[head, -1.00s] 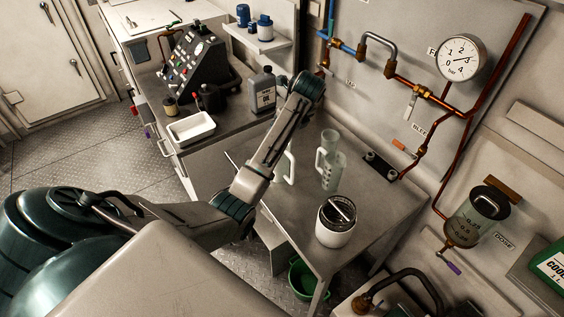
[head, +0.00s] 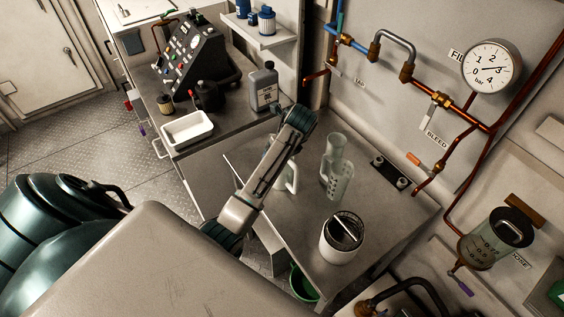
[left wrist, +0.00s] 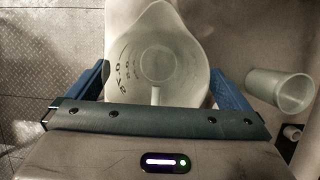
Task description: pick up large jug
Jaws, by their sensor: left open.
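The large jug (left wrist: 158,60) is pale and translucent, with a pouring lip and dark graduation marks. In the left wrist view I look down into its open mouth. My left gripper (left wrist: 162,68) is open, with one blue finger on each side of the jug. I cannot tell whether either finger touches it. In the head view the jug (head: 292,177) stands on the grey bench, mostly hidden behind my left arm; only its handle side shows. My left gripper is hidden there too. My right gripper is not in view.
A grey bottle (head: 264,88) and white tray (head: 187,129) are on the back counter. Pipes and a gauge (head: 491,67) line the wall.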

